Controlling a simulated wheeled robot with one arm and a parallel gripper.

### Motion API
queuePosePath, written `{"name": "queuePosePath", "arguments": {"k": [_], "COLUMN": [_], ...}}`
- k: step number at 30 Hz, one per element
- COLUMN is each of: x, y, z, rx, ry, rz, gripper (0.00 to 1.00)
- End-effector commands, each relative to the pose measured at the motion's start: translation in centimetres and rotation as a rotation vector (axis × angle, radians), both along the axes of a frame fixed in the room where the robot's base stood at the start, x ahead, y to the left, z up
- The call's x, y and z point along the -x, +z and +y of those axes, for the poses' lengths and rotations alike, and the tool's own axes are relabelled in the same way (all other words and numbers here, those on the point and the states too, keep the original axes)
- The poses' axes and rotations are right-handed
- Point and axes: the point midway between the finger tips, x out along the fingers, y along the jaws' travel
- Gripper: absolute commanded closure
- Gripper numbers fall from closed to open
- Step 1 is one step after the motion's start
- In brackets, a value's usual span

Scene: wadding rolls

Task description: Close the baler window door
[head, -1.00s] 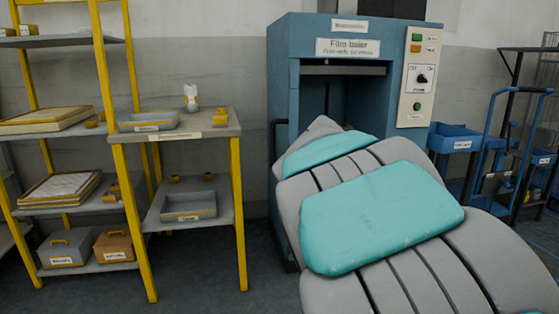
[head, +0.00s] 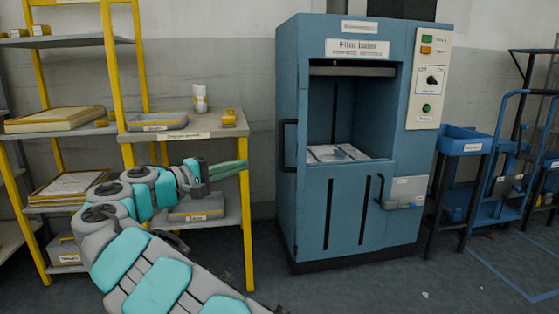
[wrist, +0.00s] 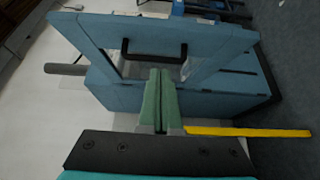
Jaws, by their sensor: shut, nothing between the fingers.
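The film baler is a tall blue cabinet (head: 345,215) right of centre in the head view, with its upper front window open. Its door (head: 289,85) stands swung out at the left, seen nearly edge-on, with a black handle (head: 289,145). In the wrist view the door appears as a blue frame (wrist: 93,30) with the black handle (wrist: 153,50) beyond my fingertips. My gripper (head: 240,168) is shut and empty, left of the baler in front of the shelf table. Its green fingers also show in the wrist view (wrist: 159,80), apparently apart from the handle.
A yellow-legged table (head: 225,130) with trays stands beside my forearm; a yellow bar (wrist: 245,131) shows close by in the wrist view. A blue bin on a stand (head: 465,140) and blue trolleys are right of the baler. Floor before the baler is clear.

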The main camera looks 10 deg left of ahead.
Motion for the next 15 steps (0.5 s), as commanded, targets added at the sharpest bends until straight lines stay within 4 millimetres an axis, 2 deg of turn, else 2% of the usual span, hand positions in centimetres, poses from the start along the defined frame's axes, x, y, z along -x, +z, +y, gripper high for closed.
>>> {"name": "queuePosePath", "arguments": {"k": [5, 15], "x": [-1.1, -5.7], "y": [0.0, 0.0], "z": [-0.9, -5.6], "rx": [0.0, 0.001], "ry": [0.001, -0.003], "rz": [-0.001, 0.001], "gripper": [1.0, 1.0]}}
